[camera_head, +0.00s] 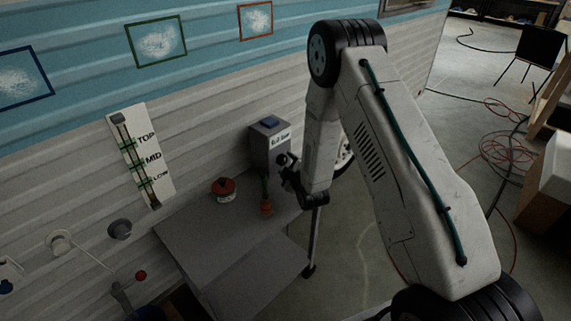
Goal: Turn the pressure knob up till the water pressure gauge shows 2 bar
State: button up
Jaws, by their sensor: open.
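I cannot pick out a water pressure gauge with a readable dial in this view. A round red-topped knob-like piece (223,186) with a pale lower band sits on the grey shelf; its markings are too small to read, and I cannot tell if it is the pressure knob. A dark round knob-like fitting (120,229) sticks out of the wall at the left. My gripper (287,170) is small and dark in this view, open, in front of the grey box and right of the red-topped piece. I see nothing held in it.
A grey box (268,146) with a blue top stands at the shelf's back. A small orange-red item (266,208) with a green stem is near it. A TOP/MID/LOW level board (150,150) hangs on the wall. A red-ball lever (140,276) is lower left. The grey shelf (200,235) is mostly clear.

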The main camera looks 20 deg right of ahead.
jog(key=shift+x, duration=1.1)
jog(key=c, duration=1)
jog(key=shift+s, duration=0.1)
jog(key=shift+m, duration=0.3)
jog(key=m+g+y, duration=0.1)
jog(key=m+g, duration=0.1)
jog(key=shift+d+r+m+y, duration=0.1)
jog(key=shift+r+m+y, duration=0.05)
jog(key=shift+m+y, duration=0.2)
jog(key=m+g+y, duration=0.1)
jog(key=m+y, duration=0.1)
jog(key=m, duration=0.1)
jog(key=shift+d+m+g, duration=0.1)
jog(key=shift+m+g, duration=0.15)
jog(key=shift+g, duration=0.15)
jog(key=m+g+y, duration=0.1)
jog(key=m+y, duration=0.1)
jog(key=shift+m, duration=0.3)
jog(key=shift+d+m+g+y, duration=0.1)
jog(key=shift+m+g+y, duration=0.3)
jog(key=shift+m+y, duration=1.15)
